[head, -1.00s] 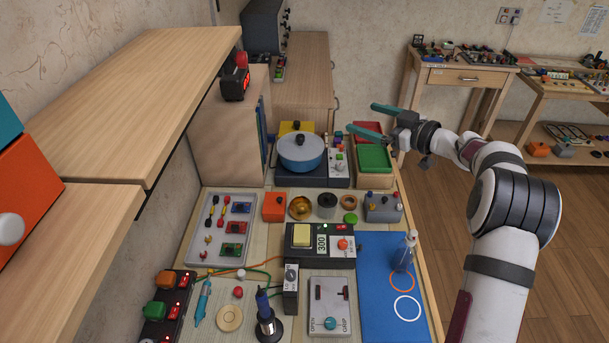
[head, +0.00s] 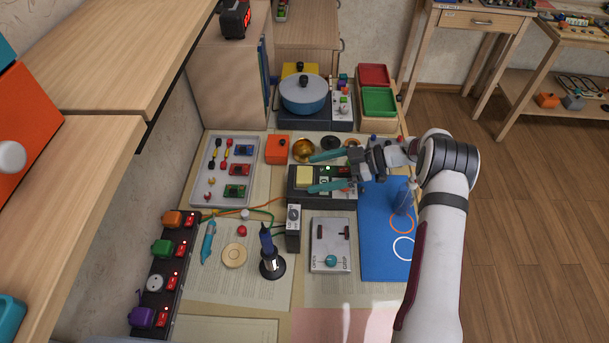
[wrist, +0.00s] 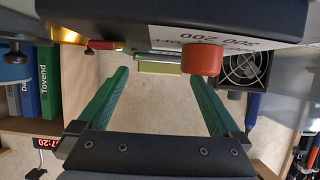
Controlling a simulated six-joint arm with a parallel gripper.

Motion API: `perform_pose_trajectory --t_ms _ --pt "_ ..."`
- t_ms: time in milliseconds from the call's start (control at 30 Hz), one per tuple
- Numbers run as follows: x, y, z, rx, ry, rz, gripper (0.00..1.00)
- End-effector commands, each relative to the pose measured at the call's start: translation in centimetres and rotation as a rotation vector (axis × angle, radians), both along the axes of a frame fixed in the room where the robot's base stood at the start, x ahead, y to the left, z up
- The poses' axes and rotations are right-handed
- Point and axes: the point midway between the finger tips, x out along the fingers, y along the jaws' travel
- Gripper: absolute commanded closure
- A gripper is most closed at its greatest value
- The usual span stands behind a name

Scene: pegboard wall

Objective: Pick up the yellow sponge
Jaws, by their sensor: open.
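The yellow sponge (head: 304,176) sits on the black device (head: 322,202) with a display, in the middle of the bench. In the wrist view the sponge (wrist: 160,68) shows as a thin yellow strip between the fingers, partly hidden by the device and its red-orange knob (wrist: 202,60). My gripper (head: 310,174) is open and empty, pointing left over the device. In the head view its green fingers lie on the far and near sides of the sponge. I cannot tell whether they are level with it or touch it.
Behind stand an orange box (head: 277,149), a brass bowl (head: 303,150) and a blue pot (head: 304,96). A grey tray of small parts (head: 222,195) lies left. A bottle (head: 403,197) stands on the blue mat (head: 376,259) at right. A soldering iron stand (head: 271,264) is in front.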

Motion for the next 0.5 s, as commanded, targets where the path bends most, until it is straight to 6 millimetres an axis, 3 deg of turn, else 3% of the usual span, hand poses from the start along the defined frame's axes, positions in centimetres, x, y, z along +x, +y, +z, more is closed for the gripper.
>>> perform_pose_trajectory --t_ms 100,300,500 --pt "-0.03 1.26 -0.51 0.000 0.000 0.001 0.00" --pt "0.01 1.37 -0.54 0.000 0.000 -0.001 0.00" --pt "0.02 1.35 -0.52 0.000 -0.001 -0.001 0.34"
